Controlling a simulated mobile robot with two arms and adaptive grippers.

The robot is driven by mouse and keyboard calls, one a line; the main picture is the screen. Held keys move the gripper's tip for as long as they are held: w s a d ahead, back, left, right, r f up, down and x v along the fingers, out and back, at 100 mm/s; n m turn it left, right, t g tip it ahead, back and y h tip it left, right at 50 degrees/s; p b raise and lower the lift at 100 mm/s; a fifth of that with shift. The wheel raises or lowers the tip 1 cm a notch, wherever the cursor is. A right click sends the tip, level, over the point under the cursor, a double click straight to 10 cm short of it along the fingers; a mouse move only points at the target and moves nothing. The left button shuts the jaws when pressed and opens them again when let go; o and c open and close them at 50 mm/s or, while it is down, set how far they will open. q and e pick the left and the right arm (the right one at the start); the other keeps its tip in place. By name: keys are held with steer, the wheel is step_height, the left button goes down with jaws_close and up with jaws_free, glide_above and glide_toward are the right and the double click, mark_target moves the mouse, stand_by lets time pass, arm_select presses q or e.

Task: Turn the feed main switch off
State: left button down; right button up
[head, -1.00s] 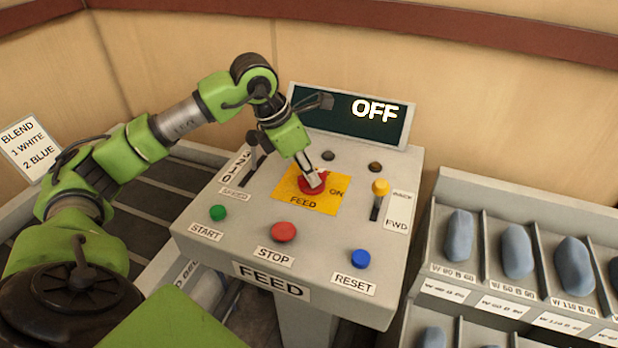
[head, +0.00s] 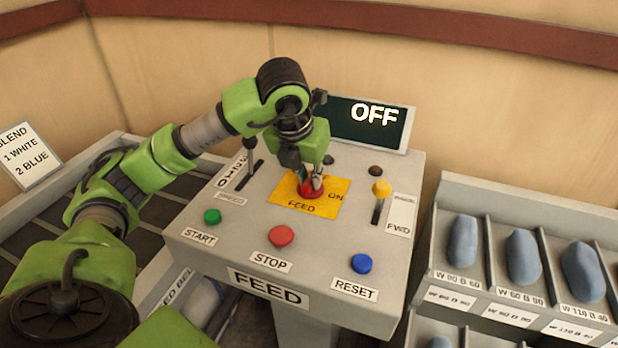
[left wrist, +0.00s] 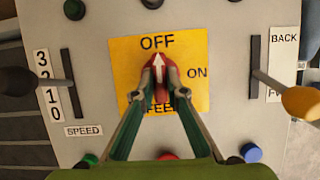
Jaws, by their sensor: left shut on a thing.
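The feed main switch (head: 313,194) is a red rotary knob on a yellow plate (head: 331,207) marked OFF, ON and FEED. In the left wrist view the red knob (left wrist: 160,76) carries a white arrow that points up at the word OFF. My left gripper (head: 314,182) reaches down over the panel, with its fingers on both sides of the knob and shut on it. The display (head: 365,122) at the back of the panel reads OFF, partly covered by my left arm. My right gripper is in neither view.
The panel has a green START button (head: 212,216), a red STOP button (head: 281,236) and a blue RESET button (head: 361,263). A speed lever (head: 249,155) stands left of the switch, a yellow-knobbed lever (head: 381,188) right. Blue pillows lie in a rack (head: 447,184) at right.

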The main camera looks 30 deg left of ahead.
arm_select(q)
steer(key=shift+n, duration=0.3)
steer(key=c, duration=2)
jaws_free()
steer(key=shift+c, duration=0.2)
steer(key=shift+r, duration=0.15)
steer(key=v, duration=1.1)
steer(key=shift+r, duration=0.35)
steer(key=shift+s+d, duration=0.15)
